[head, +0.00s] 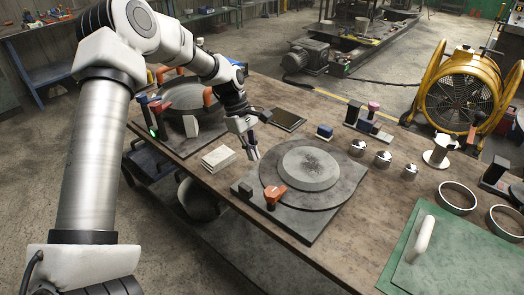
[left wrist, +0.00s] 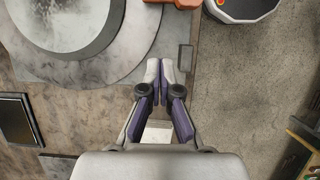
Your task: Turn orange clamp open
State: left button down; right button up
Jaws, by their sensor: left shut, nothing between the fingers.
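An orange clamp (head: 275,195) stands at the near edge of a square grey base plate (head: 316,228), beside a round metal dish (head: 306,166). The clamp also shows cut off at the top edge of the left wrist view (left wrist: 178,3). My left gripper (head: 252,154) is shut and empty over the left corner of the plate, apart from the clamp. In the left wrist view its fingertips (left wrist: 160,66) meet beside a small dark block (left wrist: 185,57) on the plate, with the clamp farther up. My right gripper is not in view.
A second fixture (head: 185,98) with orange clamps stands at the table's far left. White tiles (head: 218,158) lie left of my gripper, and a dark flat tablet (head: 289,118) lies behind it. Small metal cups (head: 383,158), rings (head: 457,198) and a green mat (head: 450,265) lie to the right.

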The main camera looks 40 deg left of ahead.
aim_at(276, 192)
pick_arm(q)
jog(key=x, duration=0.5)
jog(key=p+x, duration=0.1)
jog(key=x, duration=0.2)
jog(key=shift+w+a+f, duration=0.1)
jog(key=shift+w+a, duration=0.15)
jog(key=shift+w, duration=0.1)
jog(key=d, duration=0.1)
jog(key=d+p, duration=0.1)
jog(key=s+d, duration=0.1)
jog(key=d, duration=0.1)
jog(key=shift+r, duration=0.35)
jog(key=shift+w+f, duration=0.25)
jog(key=shift+d+r, duration=0.1)
jog(key=shift+r, duration=0.05)
jog(key=shift+m, duration=0.4)
